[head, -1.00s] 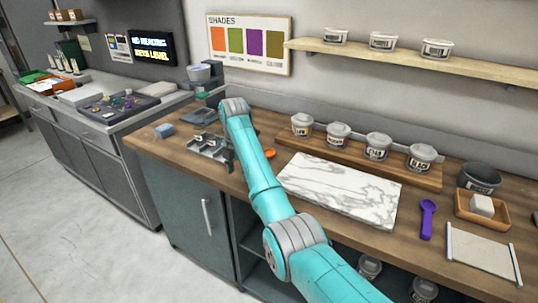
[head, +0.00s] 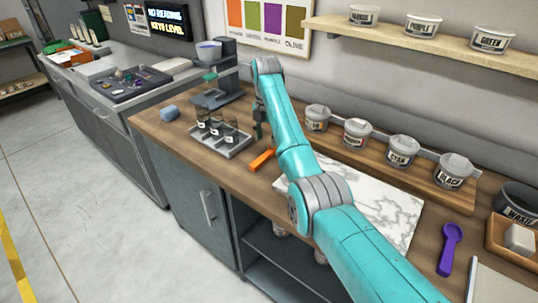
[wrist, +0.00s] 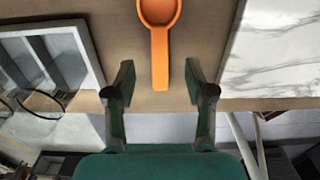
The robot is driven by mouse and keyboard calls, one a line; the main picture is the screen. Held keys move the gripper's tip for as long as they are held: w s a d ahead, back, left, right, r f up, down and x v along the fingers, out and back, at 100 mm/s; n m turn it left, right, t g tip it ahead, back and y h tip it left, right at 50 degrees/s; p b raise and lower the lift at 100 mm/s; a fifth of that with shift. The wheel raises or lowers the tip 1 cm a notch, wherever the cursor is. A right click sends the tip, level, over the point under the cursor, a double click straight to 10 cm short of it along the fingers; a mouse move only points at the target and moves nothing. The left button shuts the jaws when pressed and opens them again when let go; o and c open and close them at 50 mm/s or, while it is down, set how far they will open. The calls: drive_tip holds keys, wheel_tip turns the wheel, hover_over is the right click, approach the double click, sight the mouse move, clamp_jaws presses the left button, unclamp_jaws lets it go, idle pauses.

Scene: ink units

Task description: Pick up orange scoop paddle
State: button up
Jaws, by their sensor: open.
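The orange scoop paddle (wrist: 160,55) lies on the wooden counter. In the wrist view its round bowl is at the top edge and its handle points down between my fingers. In the head view its handle (head: 262,160) shows left of my arm, and the rest is hidden behind the arm. My gripper (wrist: 158,85) is open, with a green finger on each side of the handle's end and a gap on both sides. It touches nothing that I can see. In the head view my gripper (head: 261,130) is above the counter, partly hidden.
A metal tray with small jars (head: 222,140) is close on the left. A white marble slab (head: 385,205) is on the right. Lidded tubs (head: 402,151) stand on a wooden riser behind it. A purple scoop (head: 449,248) lies farther right.

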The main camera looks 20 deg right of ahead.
sight(266, 154)
drive_tip(key=shift+s+a+f, duration=0.1)
drive_tip(key=shift+f, duration=1.55)
drive_tip(key=shift+a+f, duration=0.1)
drive_tip(key=shift+f, duration=1.55)
clamp_jaws()
